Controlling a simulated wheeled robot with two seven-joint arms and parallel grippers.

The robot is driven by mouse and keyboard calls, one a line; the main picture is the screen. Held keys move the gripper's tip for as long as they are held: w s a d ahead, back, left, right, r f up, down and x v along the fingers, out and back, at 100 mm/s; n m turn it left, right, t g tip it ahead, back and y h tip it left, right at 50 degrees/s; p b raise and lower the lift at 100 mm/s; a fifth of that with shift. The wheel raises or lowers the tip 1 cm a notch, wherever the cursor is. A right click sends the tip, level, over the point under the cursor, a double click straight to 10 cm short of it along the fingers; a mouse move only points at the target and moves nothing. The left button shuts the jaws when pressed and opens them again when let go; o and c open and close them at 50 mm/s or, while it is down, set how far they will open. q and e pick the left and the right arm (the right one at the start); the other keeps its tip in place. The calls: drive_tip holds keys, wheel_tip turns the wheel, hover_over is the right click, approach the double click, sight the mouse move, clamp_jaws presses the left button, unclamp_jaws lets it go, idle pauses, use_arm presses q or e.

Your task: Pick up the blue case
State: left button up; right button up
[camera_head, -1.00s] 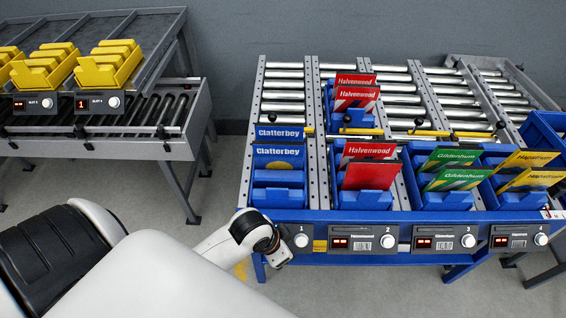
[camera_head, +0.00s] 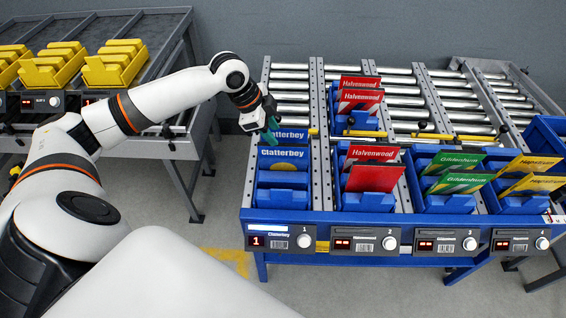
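Two blue cases labelled Clatterbey stand upright in the blue holder of lane 1, at the left of the rack. The front case (camera_head: 284,156) shows its label and part of a yellow mark. The rear case (camera_head: 292,134) shows only its top strip. My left gripper (camera_head: 270,131) is over the upper left of these cases, its teal fingertips pointing down by the rear case's left end. The fingers overlap in this view, so I cannot tell their gap or whether they touch the case. My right gripper is not in view.
Red Halvenwood cases (camera_head: 372,155), green Gildenhum cases (camera_head: 455,160) and yellow cases (camera_head: 533,163) fill the lanes to the right. A front panel (camera_head: 336,217) carries displays and knobs. Yellow bins (camera_head: 115,64) stand on the left conveyor. Bare rollers lie behind the holders.

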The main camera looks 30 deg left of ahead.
sight(281, 146)
use_arm(q)
drive_tip(key=p+x, duration=0.1)
drive_tip(key=x, duration=0.5)
drive_tip(key=shift+f+p, duration=0.25)
drive_tip(key=shift+p, duration=0.2)
drive_tip(key=p+x, duration=0.1)
drive_tip(key=x, duration=0.2)
drive_tip(key=shift+w+a+f, duration=0.1)
drive_tip(key=shift+w+f, duration=0.05)
drive_tip(key=shift+f, duration=0.2)
drive_tip(key=shift+w+f+p, duration=0.15)
drive_tip(key=shift+f+p, duration=0.15)
drive_tip(key=shift+f, duration=0.15)
clamp_jaws()
